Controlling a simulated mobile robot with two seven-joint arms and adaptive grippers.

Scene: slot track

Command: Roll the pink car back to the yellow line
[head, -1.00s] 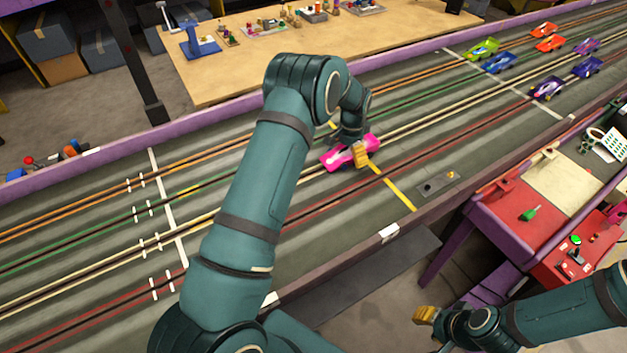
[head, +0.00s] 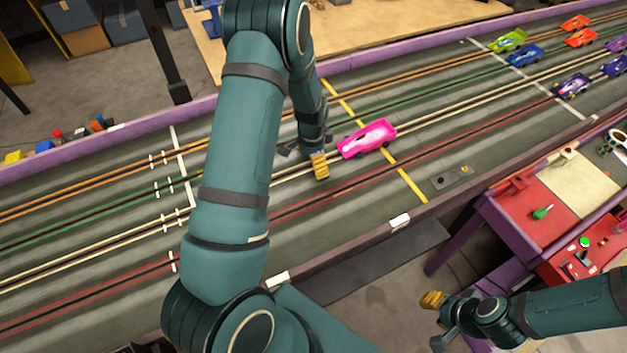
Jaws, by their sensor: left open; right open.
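The pink car (head: 369,137) stands on the pale-yellow lane of the grey track. It straddles the yellow line (head: 405,177), which shows on both sides of the car and is hidden under it. My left gripper (head: 305,160) is open and empty, just to the left of the car's left end, low over the same lane. A small gap seems to separate its yellow fingertip from the car. My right gripper (head: 436,321) is open and empty, off the track at the lower right.
Several other cars, such as a green one (head: 508,40) and a dark purple one (head: 573,86), stand near a white line at the upper right. A purple wall (head: 135,130) edges the track's far side. A red side table (head: 540,215) stands at the right.

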